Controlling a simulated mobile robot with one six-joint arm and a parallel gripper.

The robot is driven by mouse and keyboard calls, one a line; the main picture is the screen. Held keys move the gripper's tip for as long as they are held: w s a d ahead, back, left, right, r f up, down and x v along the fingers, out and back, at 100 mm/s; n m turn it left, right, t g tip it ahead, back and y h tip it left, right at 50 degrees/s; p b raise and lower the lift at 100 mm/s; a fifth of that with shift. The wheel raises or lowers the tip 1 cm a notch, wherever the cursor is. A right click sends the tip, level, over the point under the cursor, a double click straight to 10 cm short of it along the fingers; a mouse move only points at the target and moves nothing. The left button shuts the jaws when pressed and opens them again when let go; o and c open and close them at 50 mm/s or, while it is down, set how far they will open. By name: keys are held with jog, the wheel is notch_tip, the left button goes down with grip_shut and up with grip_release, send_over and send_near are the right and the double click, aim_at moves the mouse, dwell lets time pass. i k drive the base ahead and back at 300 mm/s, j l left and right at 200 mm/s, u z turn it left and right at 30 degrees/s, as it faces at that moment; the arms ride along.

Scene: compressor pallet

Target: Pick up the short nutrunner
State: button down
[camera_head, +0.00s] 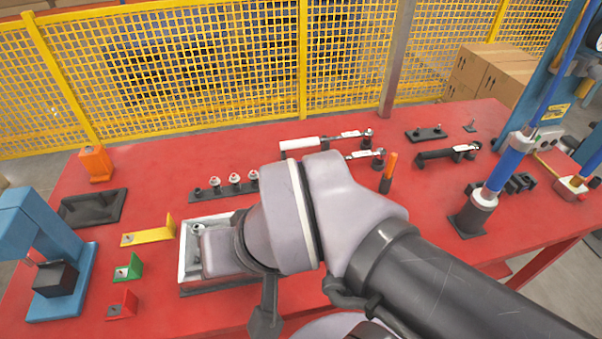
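Several nutrunner-like tools lie at the back of the red table. One has a white grip and a silver angled head (325,142). A second silver-headed tool (363,155) lies just in front of it, its left part hidden behind my arm. A third tool, with a black body and silver head (447,154), lies farther right. I cannot tell for sure which is the short nutrunner. My arm crosses the front middle, and its wrist is over the table, in front of the tools. My gripper's fingertips cannot be made out, so its opening and any contents are hidden.
A white tray (188,262) stands beside my wrist. A socket rack (205,192) is behind it. Yellow, green and red brackets (122,305) lie left, near a blue press (35,240). An orange-topped post (388,172) stands near the tools. A blue column (507,165) rises at right.

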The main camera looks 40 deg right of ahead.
aim_at(484, 198)
jog(key=z, duration=0.5)
jog(key=l+z, duration=0.2)
jog(key=z, duration=0.25)
jog(key=k+l+z, duration=0.1)
jog(key=z, duration=0.4)
jog(key=l+z, duration=0.1)
jog(key=z, duration=0.4)
jog(key=l+z, duration=0.1)
jog(key=z, duration=0.35)
